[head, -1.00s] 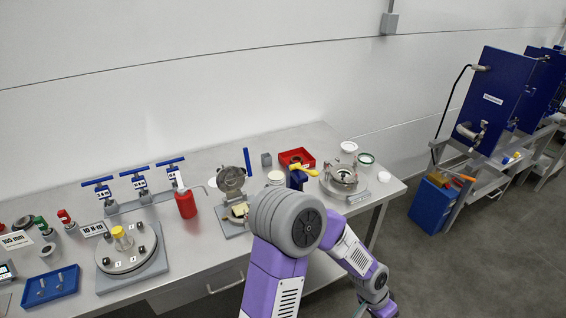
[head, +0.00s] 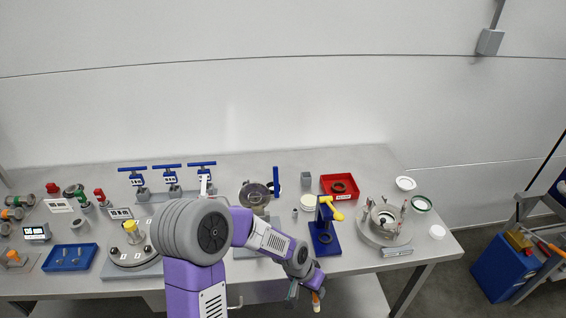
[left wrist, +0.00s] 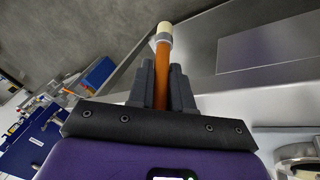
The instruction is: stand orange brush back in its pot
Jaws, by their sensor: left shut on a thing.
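My left gripper (head: 306,294) is in front of the bench's front edge, low in the head view. It is shut on the orange brush (head: 317,300), which also shows in the left wrist view (left wrist: 163,62). There the orange shaft stands between the two dark fingers (left wrist: 165,92), with a cream end pointing away from the gripper. The part of the brush behind the fingers is hidden. My right gripper is not in view.
The steel bench (head: 350,262) carries a blue stand with a yellow handle (head: 324,240), a round metal vessel (head: 385,222), a red tray (head: 339,196) and a blue tray (head: 70,268). A blue bin (head: 503,265) stands on the floor at the right.

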